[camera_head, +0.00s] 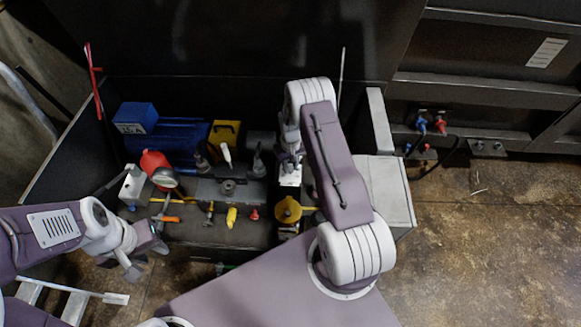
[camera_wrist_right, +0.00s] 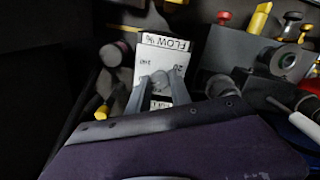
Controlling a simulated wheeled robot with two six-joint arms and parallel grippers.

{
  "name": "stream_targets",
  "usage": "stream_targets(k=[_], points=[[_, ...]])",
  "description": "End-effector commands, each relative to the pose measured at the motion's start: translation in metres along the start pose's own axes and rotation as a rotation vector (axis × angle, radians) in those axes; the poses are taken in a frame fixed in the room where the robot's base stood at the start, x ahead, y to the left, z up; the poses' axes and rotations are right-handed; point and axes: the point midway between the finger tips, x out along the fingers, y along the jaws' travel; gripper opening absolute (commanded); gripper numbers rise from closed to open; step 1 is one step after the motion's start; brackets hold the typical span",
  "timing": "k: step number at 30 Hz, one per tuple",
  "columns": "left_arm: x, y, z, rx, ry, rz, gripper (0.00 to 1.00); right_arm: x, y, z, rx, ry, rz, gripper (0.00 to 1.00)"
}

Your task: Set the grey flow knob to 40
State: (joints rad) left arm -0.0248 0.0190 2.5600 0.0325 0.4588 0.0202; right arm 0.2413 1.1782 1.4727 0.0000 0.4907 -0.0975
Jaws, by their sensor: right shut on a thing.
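A white plate marked FLOW (camera_wrist_right: 166,47) shows in the right wrist view, with the figures 20 and 100 legible on its dial. My right gripper (camera_wrist_right: 158,88) is shut on the grey flow knob (camera_wrist_right: 160,80) in front of this plate. The fingers cover most of the knob, so its pointer and setting cannot be read. In the head view my right gripper (camera_head: 290,158) is at the white plate (camera_head: 290,177), partly hidden by its own arm. My left gripper (camera_head: 142,256) is open and empty at the lower left, apart from the panel.
A red round part (camera_head: 153,162), a blue box (camera_head: 136,117), a yellow block (camera_head: 225,135) and several small valves and levers crowd the panel left of the plate. A yellow round part (camera_head: 288,210) sits just below it. A grey box (camera_head: 388,190) stands to the right.

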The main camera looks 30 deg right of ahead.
Motion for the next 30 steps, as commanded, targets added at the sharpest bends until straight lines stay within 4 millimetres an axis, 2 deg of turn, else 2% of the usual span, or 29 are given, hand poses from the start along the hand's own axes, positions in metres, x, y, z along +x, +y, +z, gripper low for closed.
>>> stream_targets(k=[30], points=[[0.017,0.0,0.002,0.0,0.0,0.0,0.36,0.001,0.0,0.0,-0.962,-0.001,0.0,0.0]])
